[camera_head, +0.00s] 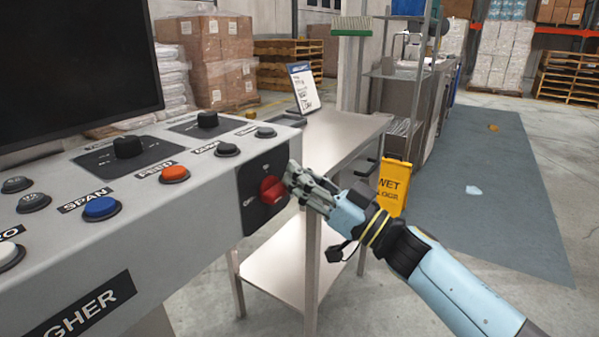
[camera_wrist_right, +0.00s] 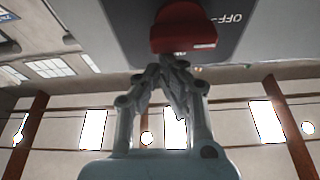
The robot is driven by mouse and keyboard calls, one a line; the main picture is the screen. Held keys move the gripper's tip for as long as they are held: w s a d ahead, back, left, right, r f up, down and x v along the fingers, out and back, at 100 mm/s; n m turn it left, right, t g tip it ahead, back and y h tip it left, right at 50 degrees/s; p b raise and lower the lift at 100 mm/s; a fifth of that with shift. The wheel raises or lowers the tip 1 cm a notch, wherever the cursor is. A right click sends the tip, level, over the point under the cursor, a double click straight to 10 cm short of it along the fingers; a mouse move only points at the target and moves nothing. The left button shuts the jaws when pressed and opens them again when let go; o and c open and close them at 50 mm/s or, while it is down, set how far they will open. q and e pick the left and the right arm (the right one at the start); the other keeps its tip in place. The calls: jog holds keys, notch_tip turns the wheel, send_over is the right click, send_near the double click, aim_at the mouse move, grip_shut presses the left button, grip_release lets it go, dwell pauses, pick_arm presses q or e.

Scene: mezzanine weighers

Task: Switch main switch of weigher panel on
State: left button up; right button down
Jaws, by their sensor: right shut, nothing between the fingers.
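The weigher panel (camera_head: 200,210) is a grey console at the left of the head view. Its main switch (camera_head: 271,189) is a red rotary knob on a dark plate (camera_head: 252,208) on the panel's right end face. In the right wrist view the red knob (camera_wrist_right: 183,30) is at the top, with "OFF" lettering to its right. My right gripper (camera_head: 294,178) is shut and empty, its fingertips close beside the knob. In the wrist view the fingertips (camera_wrist_right: 172,68) are just below the knob; whether they touch it I cannot tell. My left gripper is not in view.
The panel top carries a blue button (camera_head: 101,207), an orange button (camera_head: 174,174) and black knobs (camera_head: 127,147). A dark screen (camera_head: 75,70) stands behind. A steel table (camera_head: 335,138) is beside the panel. A yellow wet-floor sign (camera_head: 393,186) stands beyond my right wrist.

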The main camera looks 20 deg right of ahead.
jog(key=shift+w+d+f+m+t+h+p, duration=0.2)
jog(key=shift+m+h+p, duration=0.25)
jog(key=shift+m+p, duration=0.45)
jog(key=shift+s+d+r+m+t+h+p, duration=0.1)
jog(key=shift+m+t+h+p, duration=0.3)
jog(key=shift+m+p, duration=0.45)
jog(key=m+p, duration=0.1)
jog(key=m, duration=0.1)
jog(key=m+h+p, duration=0.1)
jog(key=p, duration=0.1)
jog(key=f+m+h+p, duration=0.1)
jog(key=m+p, duration=0.1)
jog(key=shift+w+d+m, duration=0.15)
jog(key=shift+w+m, duration=0.15)
jog(key=shift+m, duration=0.05)
notch_tip(320, 180, down, 4)
jog(key=m+h+p, duration=0.1)
jog(key=m+p, duration=0.1)
jog(key=m, duration=0.1)
jog(key=m+g+h+p, duration=0.1)
jog(key=m+p, duration=0.2)
jog(key=m, duration=0.1)
jog(key=m+h+p, duration=0.1)
jog(key=m+p, duration=0.2)
jog(key=shift+s+r+m+h, duration=0.15)
jog(key=shift+r+m+h, duration=0.05)
jog(key=shift+m+h, duration=0.1)
jog(key=shift+a+f, duration=0.15)
jog(key=shift+a, duration=0.1)
